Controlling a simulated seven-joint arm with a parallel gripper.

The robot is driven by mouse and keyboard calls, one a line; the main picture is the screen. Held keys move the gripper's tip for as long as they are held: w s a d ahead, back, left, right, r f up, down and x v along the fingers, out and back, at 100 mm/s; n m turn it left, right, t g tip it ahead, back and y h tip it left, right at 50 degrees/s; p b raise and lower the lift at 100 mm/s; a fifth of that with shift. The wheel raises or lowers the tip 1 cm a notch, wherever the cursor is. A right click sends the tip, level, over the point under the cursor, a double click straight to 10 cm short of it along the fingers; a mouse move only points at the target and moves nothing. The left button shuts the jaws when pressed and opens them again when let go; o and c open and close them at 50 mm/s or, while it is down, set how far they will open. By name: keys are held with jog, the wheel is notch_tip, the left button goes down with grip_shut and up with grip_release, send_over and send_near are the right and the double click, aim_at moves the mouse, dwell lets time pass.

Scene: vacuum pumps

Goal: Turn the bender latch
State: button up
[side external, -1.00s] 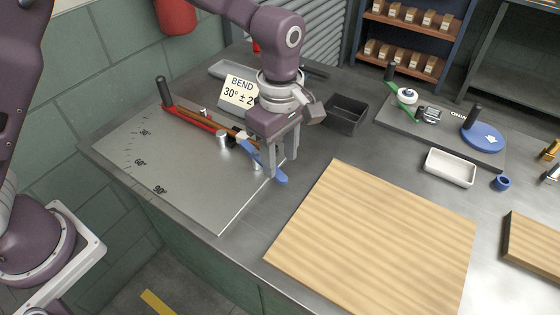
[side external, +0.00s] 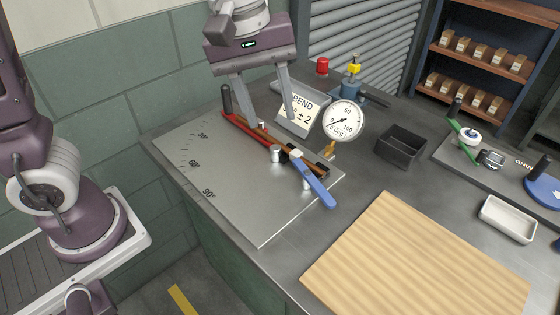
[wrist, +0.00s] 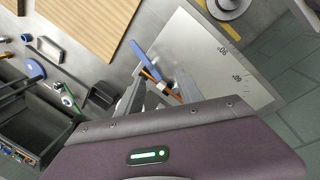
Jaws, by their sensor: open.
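The bender is a grey plate (side external: 235,205) with angle marks, a red arm (side external: 238,121) with a black upright handle (side external: 226,98), and a copper-coloured tube along it. The blue latch (side external: 316,187) lies at the bender's right end, slanting toward the plate's front right edge. It also shows in the wrist view (wrist: 139,51). My gripper (side external: 270,122) is open and empty, fingers pointing down. It appears above and behind the red arm, to the left of the latch and apart from it. In the wrist view my gripper (wrist: 160,82) has its fingers spread below the latch.
A dial gauge (side external: 344,120) stands behind the latch, beside the BEND sign (side external: 295,113). A black bin (side external: 401,147) is to the right. A wooden board (side external: 420,265) lies in front right. Bare table separates the board and plate.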

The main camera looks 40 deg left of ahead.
jog(key=s+a+r+m+t, duration=0.2)
jog(key=s+a+m, duration=0.3)
jog(key=s, duration=0.4)
jog(key=shift+s+a+r+m, duration=0.2)
jog(key=shift+a+r+m, duration=0.15)
jog(key=shift+r, duration=0.3)
jog(key=s+m, duration=0.1)
jog(key=s, duration=0.1)
jog(key=s+a+f+m+t+y, duration=0.1)
jog(key=s, duration=0.1)
jog(key=s+a+m, duration=0.1)
jog(key=s+m, duration=0.1)
jog(key=shift+a+f+t, duration=0.2)
jog(key=shift+f+t, duration=0.2)
jog(key=shift+c, duration=0.3)
jog(key=m+g, duration=0.5)
jog(key=m, duration=1.6)
send_over(325, 194)
notch_tip(325, 194, down, 10)
jog(key=shift+m+g, duration=0.3)
jog(key=shift+m, duration=0.05)
notch_tip(325, 194, down, 7)
jog(key=shift+f, duration=0.7)
grip_shut()
jog(key=shift+r, duration=0.1)
